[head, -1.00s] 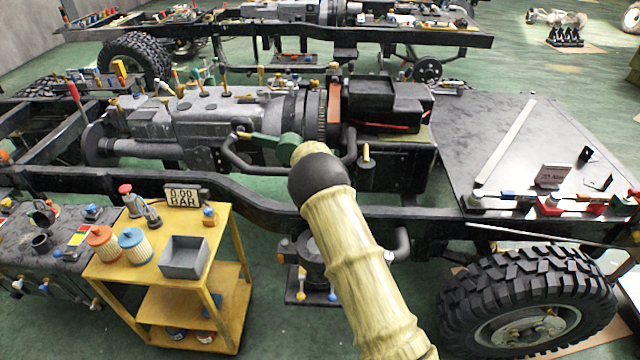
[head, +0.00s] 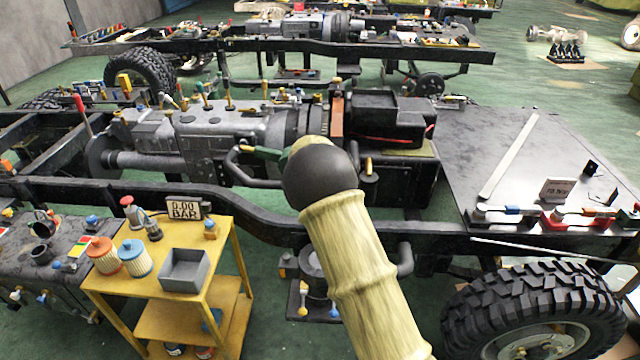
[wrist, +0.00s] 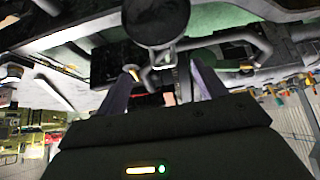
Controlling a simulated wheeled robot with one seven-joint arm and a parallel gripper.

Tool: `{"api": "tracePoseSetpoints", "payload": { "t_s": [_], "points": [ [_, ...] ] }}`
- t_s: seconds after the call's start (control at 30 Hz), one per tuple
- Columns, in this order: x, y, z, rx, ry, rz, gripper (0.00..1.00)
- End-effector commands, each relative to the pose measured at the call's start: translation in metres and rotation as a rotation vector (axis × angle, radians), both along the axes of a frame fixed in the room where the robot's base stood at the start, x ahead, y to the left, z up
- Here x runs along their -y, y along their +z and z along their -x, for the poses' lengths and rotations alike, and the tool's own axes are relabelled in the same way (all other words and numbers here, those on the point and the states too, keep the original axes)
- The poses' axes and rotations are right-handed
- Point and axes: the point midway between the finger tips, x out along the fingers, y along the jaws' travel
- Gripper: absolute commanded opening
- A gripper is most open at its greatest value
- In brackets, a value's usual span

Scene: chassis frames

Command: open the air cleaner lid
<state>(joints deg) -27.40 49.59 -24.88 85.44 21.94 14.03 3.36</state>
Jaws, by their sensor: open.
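A black box-shaped housing (head: 392,106) with a flat, stepped top and a thin red line on its side sits at the right end of the grey engine (head: 215,130). It may be the air cleaner; I cannot tell where its lid parts from it, and no raised lid shows. My gripper shows in the wrist view (wrist: 162,76), with its two fingers spread apart and nothing clearly between them. A round dark part (wrist: 156,22) and bent pipes lie beyond the fingertips. In the head view my arm hides the gripper and part of the engine's near side.
The dark chassis rail (head: 270,228) runs across in front of the engine. A yellow cart (head: 207,285) with filters, a gauge and a grey bin stands at lower left. A flat metal deck (head: 470,150) and a large tyre (head: 530,305) are at right.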

Motion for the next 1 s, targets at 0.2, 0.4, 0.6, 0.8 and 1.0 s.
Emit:
{"api": "tracePoseSetpoints", "payload": {
  "t_s": [0.2,0.4,0.6,0.8,1.0],
  "points": [
    [-0.004,0.032,0.024,0.002,0.003,-0.002,0.70],
    [-0.007,0.060,0.044,0.002,0.003,-0.001,0.70],
    [-0.007,0.072,0.053,0.001,0.001,-0.001,0.70],
    [-0.007,0.073,0.053,0.001,0.001,-0.001,0.70],
    [0.001,0.073,0.059,-0.012,-0.006,-0.005,0.39]
  ]
}}
